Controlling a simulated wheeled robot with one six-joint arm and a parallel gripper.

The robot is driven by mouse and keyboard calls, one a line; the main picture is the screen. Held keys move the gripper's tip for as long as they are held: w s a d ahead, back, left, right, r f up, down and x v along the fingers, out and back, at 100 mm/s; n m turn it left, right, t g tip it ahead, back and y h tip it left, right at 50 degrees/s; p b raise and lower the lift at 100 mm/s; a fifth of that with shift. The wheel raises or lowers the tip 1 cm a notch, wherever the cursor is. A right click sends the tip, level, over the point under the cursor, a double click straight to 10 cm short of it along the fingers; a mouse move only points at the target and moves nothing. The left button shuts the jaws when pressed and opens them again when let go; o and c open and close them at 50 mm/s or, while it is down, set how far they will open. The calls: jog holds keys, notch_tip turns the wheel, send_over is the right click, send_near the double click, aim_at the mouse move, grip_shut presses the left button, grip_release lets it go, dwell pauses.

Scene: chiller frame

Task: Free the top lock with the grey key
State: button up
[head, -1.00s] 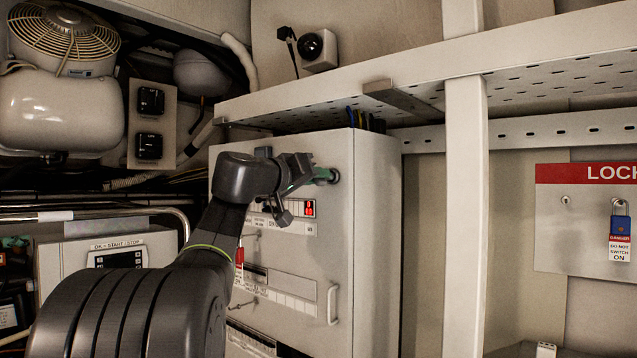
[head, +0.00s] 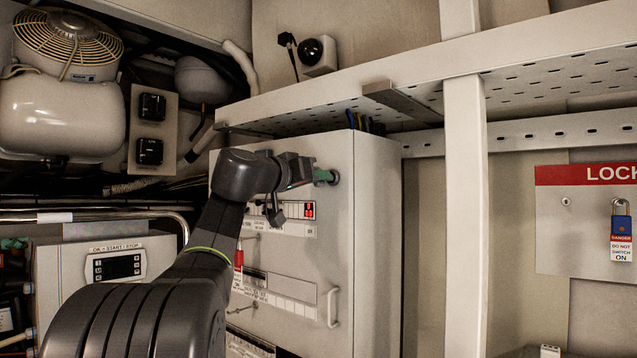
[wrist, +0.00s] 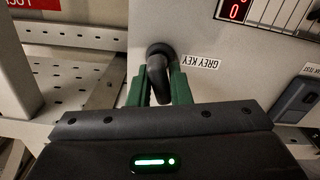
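A pale cabinet (head: 375,230) stands in the middle of the head view. My gripper (head: 325,176) is at the upper right of its front face. In the wrist view, a dark bent key-like handle (wrist: 157,78) comes out of a round dark collar (wrist: 160,52) on the cabinet face. A label reading GREY KEY (wrist: 202,62) is beside it. The two green fingers of my gripper (wrist: 160,90) stand one on each side of the handle and appear to press on it. The collar, which seems to be the top lock, is mostly hidden in the head view.
A red-digit display (head: 309,210) is left of the gripper, below my wrist. A red tag (head: 239,259) and a pull handle (head: 332,307) are lower on the cabinet. A perforated shelf (head: 400,95) runs just above. A lockout board (head: 590,220) with a blue padlock (head: 621,225) is at right.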

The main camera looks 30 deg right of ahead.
jog(key=shift+m+b, duration=0.45)
jog(key=shift+m, duration=0.15)
jog(key=shift+f+m+b, duration=0.1)
jog(key=shift+m+b, duration=0.4)
jog(key=shift+b, duration=0.05)
jog(key=shift+o, duration=0.4)
jog(key=o, duration=0.9)
jog(key=shift+a, duration=0.1)
